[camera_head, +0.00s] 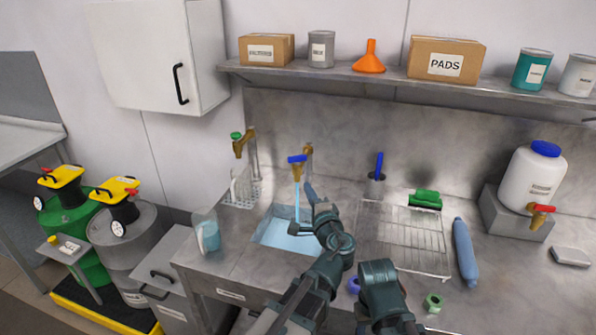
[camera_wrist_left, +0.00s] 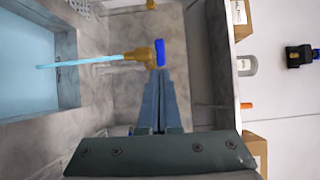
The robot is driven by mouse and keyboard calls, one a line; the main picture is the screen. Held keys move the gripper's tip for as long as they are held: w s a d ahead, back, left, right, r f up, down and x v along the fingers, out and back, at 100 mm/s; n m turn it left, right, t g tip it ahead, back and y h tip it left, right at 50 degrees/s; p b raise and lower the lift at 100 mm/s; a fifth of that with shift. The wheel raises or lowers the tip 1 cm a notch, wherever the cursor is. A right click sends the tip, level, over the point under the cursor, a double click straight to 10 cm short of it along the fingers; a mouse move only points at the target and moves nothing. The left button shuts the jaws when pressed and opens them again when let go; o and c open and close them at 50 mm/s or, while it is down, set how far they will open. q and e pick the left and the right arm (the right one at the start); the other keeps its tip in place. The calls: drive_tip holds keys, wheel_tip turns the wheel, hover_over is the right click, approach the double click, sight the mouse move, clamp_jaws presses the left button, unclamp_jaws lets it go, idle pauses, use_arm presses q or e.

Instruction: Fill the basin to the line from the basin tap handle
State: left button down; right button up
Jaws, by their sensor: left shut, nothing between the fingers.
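The basin tap (camera_head: 297,172) is brass with a blue handle (camera_head: 296,159), and a stream of water runs from it. The stream (camera_wrist_left: 85,61) also shows in the left wrist view, falling toward the basin. The basin (camera_head: 264,226) holds light blue water (camera_head: 290,238). I cannot make out a fill line. My left gripper (camera_head: 308,190) is shut and empty, just beside the tap. In the left wrist view its fingertips (camera_wrist_left: 159,80) lie right by the blue handle (camera_wrist_left: 160,52); I cannot tell whether they touch it. My right gripper is not in view.
A green-handled tap (camera_head: 240,142) stands left of the basin tap. A clear jug (camera_head: 206,232) stands at the counter's left. A shelf (camera_head: 400,84) runs above.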

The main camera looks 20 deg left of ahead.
sight(290, 160)
use_arm(q)
drive_tip(key=x, duration=1.3)
drive_tip(key=shift+w+a, duration=0.25)
drive_tip(key=shift+w, duration=0.05)
drive_tip(key=shift+w+a+m+t+h, duration=0.2)
drive_tip(key=shift+a+m+t+h, duration=0.25)
drive_tip(key=shift+h, duration=0.25)
drive_tip(key=shift+a+m+t+h, duration=0.35)
drive_tip(key=shift+m+h, duration=0.4)
drive_tip(key=shift+h, duration=0.25)
drive_tip(key=shift+w, duration=0.2)
drive_tip(key=shift+a+r, duration=0.1)
drive_tip(key=shift+r, duration=0.05)
